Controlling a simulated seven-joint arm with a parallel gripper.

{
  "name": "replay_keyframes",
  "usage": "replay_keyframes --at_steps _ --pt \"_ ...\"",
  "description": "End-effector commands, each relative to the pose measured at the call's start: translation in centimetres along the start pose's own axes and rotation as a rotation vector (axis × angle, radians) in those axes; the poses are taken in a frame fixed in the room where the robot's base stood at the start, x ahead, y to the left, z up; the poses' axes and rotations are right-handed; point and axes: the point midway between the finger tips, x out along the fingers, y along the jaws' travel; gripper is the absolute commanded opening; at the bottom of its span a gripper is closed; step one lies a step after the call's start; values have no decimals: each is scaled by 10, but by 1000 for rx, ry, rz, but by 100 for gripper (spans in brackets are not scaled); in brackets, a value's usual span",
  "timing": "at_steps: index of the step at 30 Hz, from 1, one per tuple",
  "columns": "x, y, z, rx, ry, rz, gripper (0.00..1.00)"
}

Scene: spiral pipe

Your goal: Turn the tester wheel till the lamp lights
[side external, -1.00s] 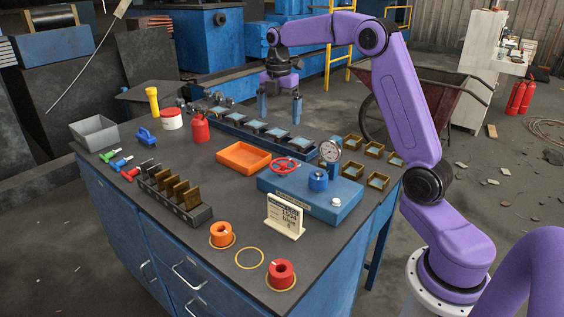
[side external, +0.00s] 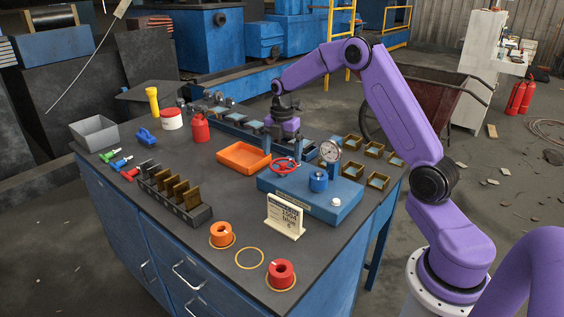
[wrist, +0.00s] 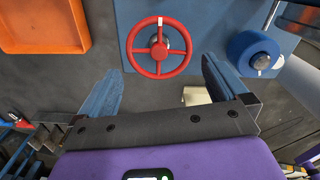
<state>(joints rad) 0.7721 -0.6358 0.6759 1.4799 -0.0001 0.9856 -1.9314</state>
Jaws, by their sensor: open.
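The blue tester box (side external: 345,193) sits on the bench, with the red spoked wheel (side external: 285,166) at its left end. In the wrist view the red wheel (wrist: 159,50) has a white mark at the top of its rim. A pale lamp dome (side external: 336,202) on the box's front looks unlit. A round gauge (side external: 330,151) stands at the back; its reading is too small to tell. My gripper (side external: 285,147) is open and empty above and behind the wheel. In the wrist view its open fingers (wrist: 160,83) are apart, with the wheel ahead of them, untouched.
A blue cylinder (side external: 318,181) stands on the box, right of the wheel. A white card (side external: 285,215) stands in front. An orange tray (side external: 243,158) lies left of the wheel. Several small trays (side external: 375,150) line the right side. Orange and red spools (side external: 281,274) sit at the front.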

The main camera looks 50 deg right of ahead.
Motion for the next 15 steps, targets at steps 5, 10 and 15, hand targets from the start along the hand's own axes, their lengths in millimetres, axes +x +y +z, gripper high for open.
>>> replay_keyframes --at_steps 5,10,15 --pt "27 -1 0 0 1 -4 100" --pt "39 0 -1 -1 1 -2 100" --pt "42 0 0 0 0 0 100"
